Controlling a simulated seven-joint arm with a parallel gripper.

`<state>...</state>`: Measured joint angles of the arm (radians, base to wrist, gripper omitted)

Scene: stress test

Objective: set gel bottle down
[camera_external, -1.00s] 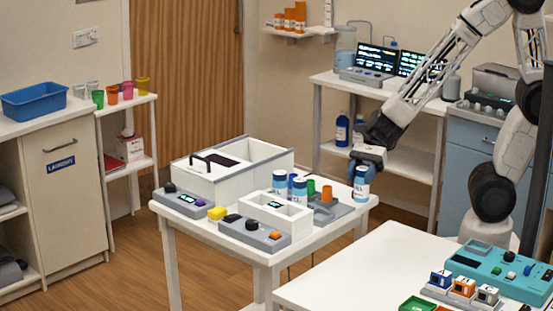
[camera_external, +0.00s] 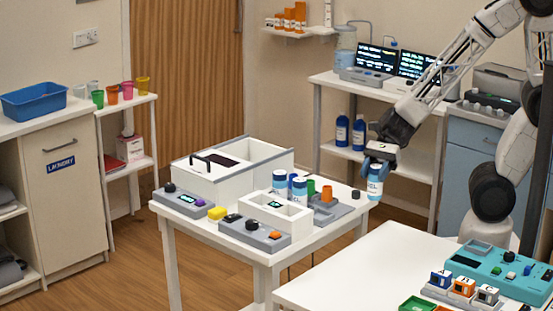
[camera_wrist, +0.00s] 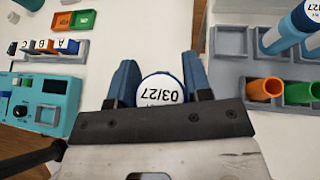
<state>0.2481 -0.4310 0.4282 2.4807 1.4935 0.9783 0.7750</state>
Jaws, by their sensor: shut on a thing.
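My gripper (camera_external: 378,162) is shut on a gel bottle (camera_external: 375,186), blue and white, held upright near the right corner of the middle white table (camera_external: 340,222). In the wrist view my gripper (camera_wrist: 160,78) has a blue finger on each side of the bottle's round white top (camera_wrist: 160,89), marked 03/27. The bottle's underside is hidden in that view, and I cannot tell its exact height. Similar blue-and-white bottles (camera_external: 299,190) stand by the white open box on the middle table; they show at the upper right of the wrist view (camera_wrist: 286,35).
A grey holder (camera_external: 342,212) with an orange cup (camera_external: 327,193) and a green cup (camera_external: 311,187) is left of my gripper. The front white table (camera_external: 370,262) has a clear stretch left of the teal device (camera_external: 490,265).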

